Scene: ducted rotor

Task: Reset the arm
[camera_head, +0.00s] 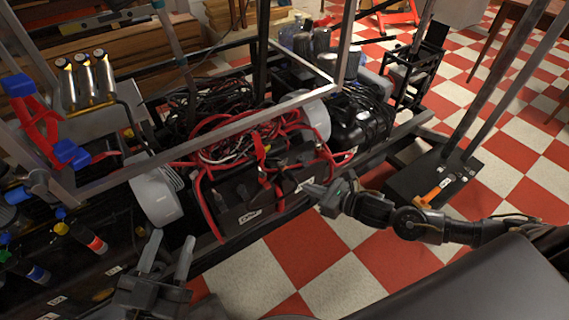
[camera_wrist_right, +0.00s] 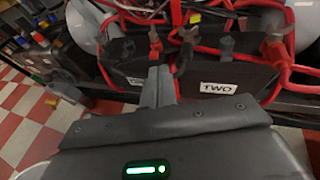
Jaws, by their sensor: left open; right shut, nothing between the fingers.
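My right arm (camera_head: 425,225) reaches in from the right in the head view. Its gripper (camera_head: 310,190) is shut and empty, close to the front of a black box (camera_head: 240,205) with red cables. In the right wrist view the shut fingers (camera_wrist_right: 160,72) point at black boxes, one with a white label reading "TWO" (camera_wrist_right: 218,88). I cannot tell whether the fingertips touch the box or its cables. My left gripper (camera_head: 170,253) is open and empty at the lower left of the head view, its two fingers apart and pointing up. It stands before the rack.
A metal frame (camera_head: 205,135) crosses above the boxes and cables. White round parts (camera_head: 155,195) flank them. A black post base (camera_head: 425,185) stands right. Checkered floor (camera_head: 320,265) is open in front.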

